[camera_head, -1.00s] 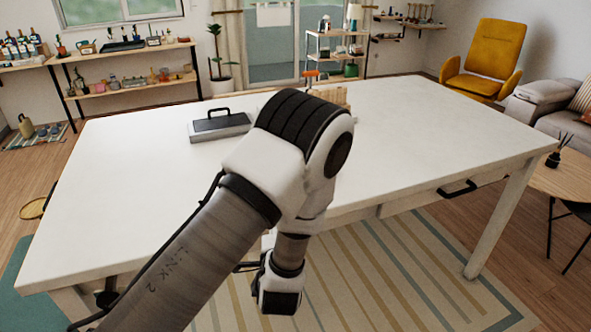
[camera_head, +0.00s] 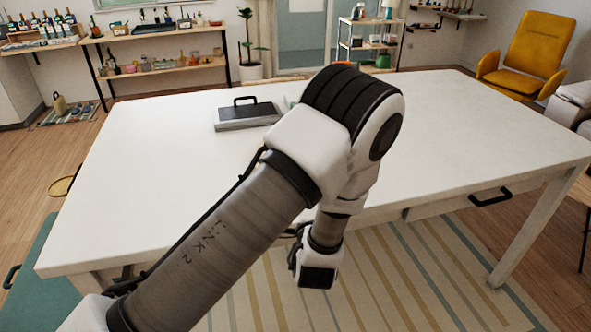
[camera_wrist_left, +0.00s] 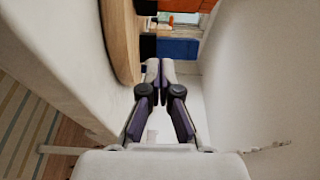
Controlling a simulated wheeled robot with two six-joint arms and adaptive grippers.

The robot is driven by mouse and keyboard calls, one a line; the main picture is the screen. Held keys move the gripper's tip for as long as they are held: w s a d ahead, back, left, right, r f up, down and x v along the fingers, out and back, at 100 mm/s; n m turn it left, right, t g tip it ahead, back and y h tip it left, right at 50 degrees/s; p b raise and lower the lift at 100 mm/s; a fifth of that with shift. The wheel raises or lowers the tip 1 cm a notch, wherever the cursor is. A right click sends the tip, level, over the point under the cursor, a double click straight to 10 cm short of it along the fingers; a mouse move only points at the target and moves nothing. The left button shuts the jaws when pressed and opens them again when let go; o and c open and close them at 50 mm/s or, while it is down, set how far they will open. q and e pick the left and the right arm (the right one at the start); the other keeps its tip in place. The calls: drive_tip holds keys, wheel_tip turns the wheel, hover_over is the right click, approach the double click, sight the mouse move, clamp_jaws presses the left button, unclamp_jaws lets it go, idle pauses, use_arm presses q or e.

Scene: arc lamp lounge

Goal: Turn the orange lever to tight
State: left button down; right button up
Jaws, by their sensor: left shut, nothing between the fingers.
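The orange lever cannot be made out clearly; in the head view my raised left arm covers the far middle of the table, and only a small orange bit (camera_head: 343,64) shows just above the elbow. My left gripper (camera_wrist_left: 160,70) is shut and empty in the left wrist view, its fingertips together. In the head view its wrist hangs low at the table's near edge, and its fingers are hidden. My right gripper is in neither view.
The white table (camera_head: 450,130) is mostly bare, with free room on both sides. A grey box with a black handle (camera_head: 247,116) sits at the back left. A drawer handle (camera_head: 491,197) juts from the near side. Shelves (camera_head: 160,70) stand behind.

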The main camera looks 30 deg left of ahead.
use_arm(q)
drive_tip(key=p+x, duration=0.1)
drive_tip(key=x, duration=0.7)
drive_tip(key=shift+w+a+r+p, duration=0.1)
drive_tip(key=shift+a+p, duration=0.15)
drive_tip(key=shift+p, duration=0.15)
drive_tip(key=shift+w+a+p, duration=0.3)
drive_tip(key=shift+w+a, duration=0.05)
drive_tip(key=shift+a, duration=0.2)
drive_tip(key=shift+s+a+p, duration=0.35)
drive_tip(key=shift+s+a, duration=0.35)
drive_tip(key=shift+s, duration=0.35)
drive_tip(key=shift+s+a, duration=0.25)
drive_tip(key=shift+s, duration=0.2)
drive_tip(key=shift+w+f, duration=0.1)
drive_tip(key=shift+f, duration=0.1)
